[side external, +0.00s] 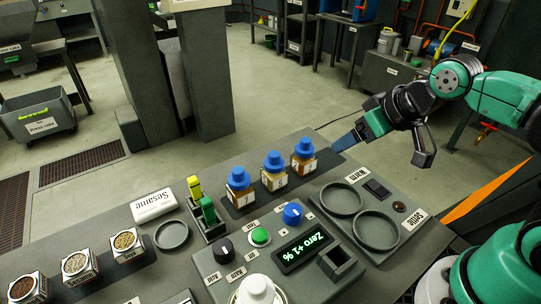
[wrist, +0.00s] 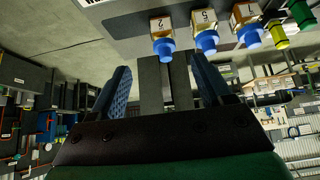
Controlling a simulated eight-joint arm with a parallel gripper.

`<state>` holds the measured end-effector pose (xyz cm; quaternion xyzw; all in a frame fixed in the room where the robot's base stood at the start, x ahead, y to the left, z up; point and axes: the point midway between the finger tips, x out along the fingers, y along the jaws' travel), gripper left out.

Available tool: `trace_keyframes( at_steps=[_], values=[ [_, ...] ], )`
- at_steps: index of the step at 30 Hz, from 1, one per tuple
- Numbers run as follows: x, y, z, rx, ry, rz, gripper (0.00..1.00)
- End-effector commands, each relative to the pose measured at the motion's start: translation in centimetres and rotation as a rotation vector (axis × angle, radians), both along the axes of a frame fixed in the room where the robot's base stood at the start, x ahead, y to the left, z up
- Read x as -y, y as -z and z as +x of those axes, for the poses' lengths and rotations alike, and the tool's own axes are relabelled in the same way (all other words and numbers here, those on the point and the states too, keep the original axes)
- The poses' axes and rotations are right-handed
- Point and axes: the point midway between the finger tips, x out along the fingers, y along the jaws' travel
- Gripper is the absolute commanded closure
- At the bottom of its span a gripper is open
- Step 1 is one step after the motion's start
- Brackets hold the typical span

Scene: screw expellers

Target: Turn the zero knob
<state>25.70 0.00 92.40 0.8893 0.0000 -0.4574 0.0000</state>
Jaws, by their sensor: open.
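A control panel (side external: 215,290) on the bench carries a blue knob (side external: 292,214), a black knob (side external: 224,250) and a green button (side external: 260,236). Its small labels are too small to tell surely which knob is the zero knob. The panel's display (side external: 302,248) reads "Zero +1 %". My gripper (side external: 380,154) is open and empty, above and beyond the bench's far right edge, apart from both knobs. In the wrist view my gripper (wrist: 162,75) shows its two blue-padded fingers spread apart; neither knob shows there.
Three blue-capped bottles (side external: 273,171) stand behind the panel, also in the wrist view (wrist: 205,35). A yellow and a green stick stand in a holder (side external: 207,221). A plate with two rings (side external: 375,231) lies right. Sample boxes (side external: 78,267) and a Sesame block (side external: 154,206) lie left.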

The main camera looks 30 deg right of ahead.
Motion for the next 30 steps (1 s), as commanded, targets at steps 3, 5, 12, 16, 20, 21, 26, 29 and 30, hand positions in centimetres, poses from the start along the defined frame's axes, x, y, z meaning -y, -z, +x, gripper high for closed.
trace_keyframes(
  at_steps=[3,5,12,16,20,21,26,29,30],
  values=[
    [0.0,0.0,0.0,0.000,0.000,0.000,0.28],
    [0.0,0.0,0.0,0.000,0.000,0.000,0.28],
    [-0.1,0.0,0.0,-0.006,0.000,0.004,0.28],
    [-1.4,0.2,0.4,-0.073,0.005,0.041,0.28],
    [-4.1,0.8,0.9,-0.223,0.033,0.100,0.28],
    [-5.1,1.1,1.0,-0.276,0.046,0.113,0.28],
    [-8.6,2.6,1.0,-0.467,0.108,0.128,0.28],
    [-10.1,3.4,0.8,-0.549,0.142,0.118,0.28],
    [-10.5,3.6,0.7,-0.573,0.152,0.112,0.28]
  ],
)
